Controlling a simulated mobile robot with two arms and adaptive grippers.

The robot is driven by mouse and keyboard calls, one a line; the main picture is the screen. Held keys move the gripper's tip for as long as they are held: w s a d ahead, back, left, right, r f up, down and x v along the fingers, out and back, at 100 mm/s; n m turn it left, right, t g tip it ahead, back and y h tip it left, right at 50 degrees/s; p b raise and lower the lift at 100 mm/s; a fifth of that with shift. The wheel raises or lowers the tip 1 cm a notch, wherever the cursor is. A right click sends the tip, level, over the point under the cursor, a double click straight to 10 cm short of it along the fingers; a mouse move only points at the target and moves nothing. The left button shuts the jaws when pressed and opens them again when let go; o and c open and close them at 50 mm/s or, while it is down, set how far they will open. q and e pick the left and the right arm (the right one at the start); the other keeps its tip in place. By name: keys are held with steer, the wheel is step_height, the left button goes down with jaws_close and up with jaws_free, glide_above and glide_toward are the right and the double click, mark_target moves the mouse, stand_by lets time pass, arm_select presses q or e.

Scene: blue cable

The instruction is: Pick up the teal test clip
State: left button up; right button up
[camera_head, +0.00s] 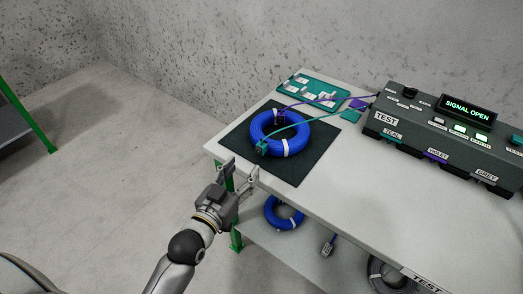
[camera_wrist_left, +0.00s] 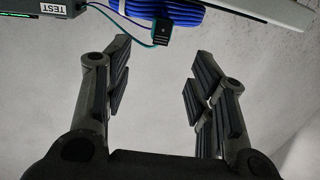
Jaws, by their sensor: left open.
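The teal test clip (camera_head: 262,148) sits on the near-left side of a blue cable coil (camera_head: 291,146), with a teal lead running from it. In the left wrist view the clip (camera_wrist_left: 161,33) looks dark and hangs at the coil's near edge. My left gripper (camera_head: 241,168) is open and empty at the table's near-left edge, short of the clip and apart from it. In the left wrist view the clip lies beyond and between the open fingers (camera_wrist_left: 162,56). A violet clip (camera_head: 279,117) is on the coil's far side. My right gripper is not in view.
The coil lies on a dark mat (camera_head: 305,171) on the white table (camera_head: 335,215). A grey test box (camera_head: 440,133) reading "SIGNAL OPEN" stands at right. A teal board (camera_head: 314,91) lies behind the mat. Another blue coil (camera_head: 284,214) is on the lower shelf.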

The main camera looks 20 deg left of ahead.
mark_target(259, 148)
arm_select(q)
steer(key=w, duration=0.5)
steer(key=shift+d, duration=0.25)
steer(key=shift+w+d, duration=0.15)
steer(key=shift+w, duration=0.25)
steer(key=w, duration=0.4)
steer(key=shift+w+d+f, duration=0.25)
steer(key=shift+w+d, duration=0.05)
steer(key=shift+d, duration=0.1)
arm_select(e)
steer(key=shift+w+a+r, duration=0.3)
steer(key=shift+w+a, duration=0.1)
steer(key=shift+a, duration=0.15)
arm_select(q)
steer(key=shift+c, duration=0.4)
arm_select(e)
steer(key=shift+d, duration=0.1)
arm_select(q)
steer(key=c, duration=0.7)
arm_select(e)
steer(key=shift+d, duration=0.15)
